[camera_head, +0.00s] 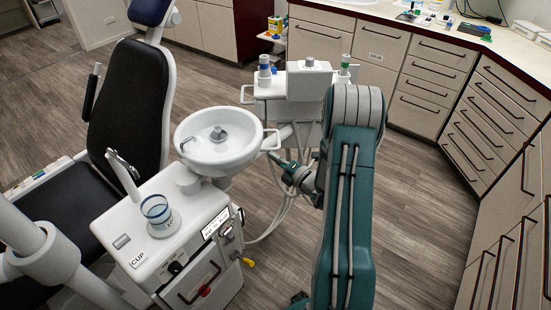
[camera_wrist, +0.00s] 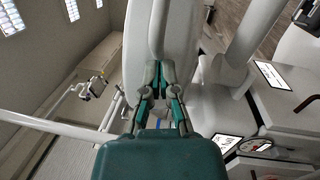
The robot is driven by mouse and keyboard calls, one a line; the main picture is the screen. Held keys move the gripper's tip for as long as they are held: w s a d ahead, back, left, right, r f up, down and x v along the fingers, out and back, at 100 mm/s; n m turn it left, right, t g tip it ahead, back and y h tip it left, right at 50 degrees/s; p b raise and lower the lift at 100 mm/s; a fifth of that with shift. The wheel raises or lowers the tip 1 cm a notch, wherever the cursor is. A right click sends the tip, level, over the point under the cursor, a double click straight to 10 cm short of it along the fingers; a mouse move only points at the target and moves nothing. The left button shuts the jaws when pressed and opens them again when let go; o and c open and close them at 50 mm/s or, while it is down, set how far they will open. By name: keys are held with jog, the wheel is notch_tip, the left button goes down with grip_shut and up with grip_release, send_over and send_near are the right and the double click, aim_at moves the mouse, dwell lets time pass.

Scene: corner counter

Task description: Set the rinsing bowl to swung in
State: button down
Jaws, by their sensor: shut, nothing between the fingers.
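The rinsing bowl (camera_head: 205,152) is a round white basin with a grey centre piece, on the dental unit beside the black chair. It has a white loop handle (camera_head: 272,139) on its right side. My gripper (camera_head: 275,156) is at the bowl's right, its fingertips just below this handle. I cannot tell whether they touch it. In the wrist view my gripper (camera_wrist: 160,66) has its green and grey fingers close together, with nothing between them. A large white curved surface, probably the bowl (camera_wrist: 163,25), lies right beyond the fingertips. The bowl's support is partly hidden.
A cup (camera_head: 156,208) stands on the white unit (camera_head: 125,237) at the front left, near a thin curved spout. The black chair (camera_head: 128,100) is left of the bowl. A white instrument stand (camera_head: 305,85) is behind it. Drawers line the right; open floor lies between.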

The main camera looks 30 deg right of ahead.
jog(key=w+d+n+g+y, duration=0.1)
jog(key=w+d+n+y, duration=0.1)
jog(key=w, duration=0.5)
jog(key=shift+w+d+y, duration=0.3)
jog(key=shift+d+y, duration=0.15)
jog(key=shift+y, duration=0.25)
